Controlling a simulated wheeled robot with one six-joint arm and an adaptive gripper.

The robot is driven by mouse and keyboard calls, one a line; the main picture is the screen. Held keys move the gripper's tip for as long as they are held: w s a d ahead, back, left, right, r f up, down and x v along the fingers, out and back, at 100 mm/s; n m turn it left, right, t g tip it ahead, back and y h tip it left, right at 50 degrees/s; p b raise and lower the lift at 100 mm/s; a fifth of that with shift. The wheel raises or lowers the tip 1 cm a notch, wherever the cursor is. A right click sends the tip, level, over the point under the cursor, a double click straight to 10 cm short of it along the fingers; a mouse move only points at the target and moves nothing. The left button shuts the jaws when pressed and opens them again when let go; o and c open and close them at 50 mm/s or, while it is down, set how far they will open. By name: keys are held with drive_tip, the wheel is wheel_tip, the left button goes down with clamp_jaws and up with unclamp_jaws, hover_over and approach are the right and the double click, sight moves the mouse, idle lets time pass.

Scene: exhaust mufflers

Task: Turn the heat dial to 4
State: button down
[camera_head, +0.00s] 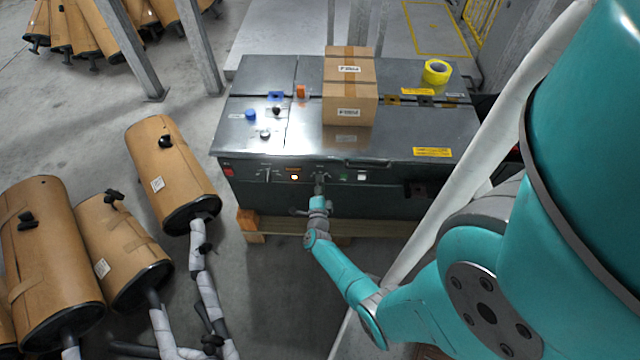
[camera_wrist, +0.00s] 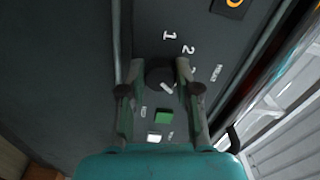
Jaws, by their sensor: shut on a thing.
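The heat dial is a round dark knob (camera_wrist: 158,74) on the dark front panel, seen in the wrist view. A short white mark on it slants toward the lower right. The numerals 1 and 2 stand above and upper right of the knob, and a 3 is partly covered by the right finger. No 4 can be seen. My gripper (camera_wrist: 161,73) is shut on the knob, one finger on each side. In the head view my gripper (camera_head: 319,188) is at the front panel of the dark machine (camera_head: 250,185) and hides the dial.
Below the knob are a green button (camera_wrist: 163,116) and a white switch (camera_wrist: 154,137). A cardboard box (camera_head: 350,105) and yellow tape roll (camera_head: 437,72) sit on the machine top. Brown wrapped mufflers (camera_head: 165,165) lie on the left floor. The floor before the machine is partly clear.

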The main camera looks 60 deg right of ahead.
idle(0.4)
drive_tip(key=c, duration=0.8)
unclamp_jaws()
drive_tip(key=shift+a, duration=0.1)
drive_tip(key=v, duration=1.1)
drive_tip(key=shift+s+a+f, duration=0.1)
drive_tip(key=shift+s+a, duration=0.15)
drive_tip(key=shift+a, duration=0.05)
